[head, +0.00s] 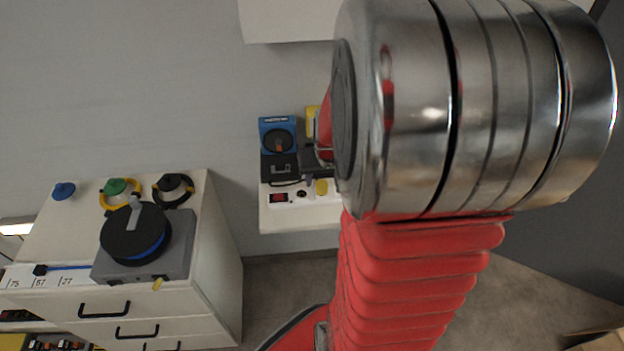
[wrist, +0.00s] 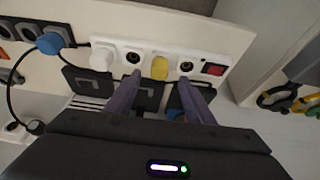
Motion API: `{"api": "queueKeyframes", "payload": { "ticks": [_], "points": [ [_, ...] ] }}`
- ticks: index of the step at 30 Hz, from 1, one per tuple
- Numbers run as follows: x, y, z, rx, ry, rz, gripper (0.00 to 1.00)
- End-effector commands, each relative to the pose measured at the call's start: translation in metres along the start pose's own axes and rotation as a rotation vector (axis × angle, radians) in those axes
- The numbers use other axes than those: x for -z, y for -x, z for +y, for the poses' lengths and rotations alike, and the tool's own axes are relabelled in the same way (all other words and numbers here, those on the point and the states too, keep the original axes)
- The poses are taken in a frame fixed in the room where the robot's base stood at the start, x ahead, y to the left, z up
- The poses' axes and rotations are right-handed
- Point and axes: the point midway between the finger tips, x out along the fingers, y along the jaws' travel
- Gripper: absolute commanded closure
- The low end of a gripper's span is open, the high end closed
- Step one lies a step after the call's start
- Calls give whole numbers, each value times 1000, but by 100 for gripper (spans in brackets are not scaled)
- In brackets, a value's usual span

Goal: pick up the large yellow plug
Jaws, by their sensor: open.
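The large yellow plug (wrist: 160,68) sits in a white socket strip (wrist: 218,58) in the wrist view, between two dark round sockets. It also shows in the head view (head: 321,187) as a small yellow shape on the white strip. My gripper (wrist: 160,84) is open, with one finger to the left and one to the right below the plug. Nothing is held, and I cannot tell how far the fingertips are from the plug. In the head view my arm hides most of the gripper.
A white plug (wrist: 102,57) sits left on the strip and a red switch (wrist: 214,69) right. A blue plug (wrist: 50,42) with a black cable is farther left. In the head view, a blue device (head: 277,124) stands behind the strip and a white drawer cabinet (head: 215,262) stands left.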

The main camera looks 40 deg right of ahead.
Motion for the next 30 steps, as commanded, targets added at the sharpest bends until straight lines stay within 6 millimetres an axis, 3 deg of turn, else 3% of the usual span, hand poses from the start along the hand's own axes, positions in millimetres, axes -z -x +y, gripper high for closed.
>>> {"api": "queueKeyframes", "payload": {
  "ticks": [11, 24, 30],
  "points": [
    [0, -4, 0, 0, 0, -1, 52],
    [-1, -44, 1, 0, 0, -2, 52],
    [0, -52, 1, 0, -1, 1, 52]
  ]
}}
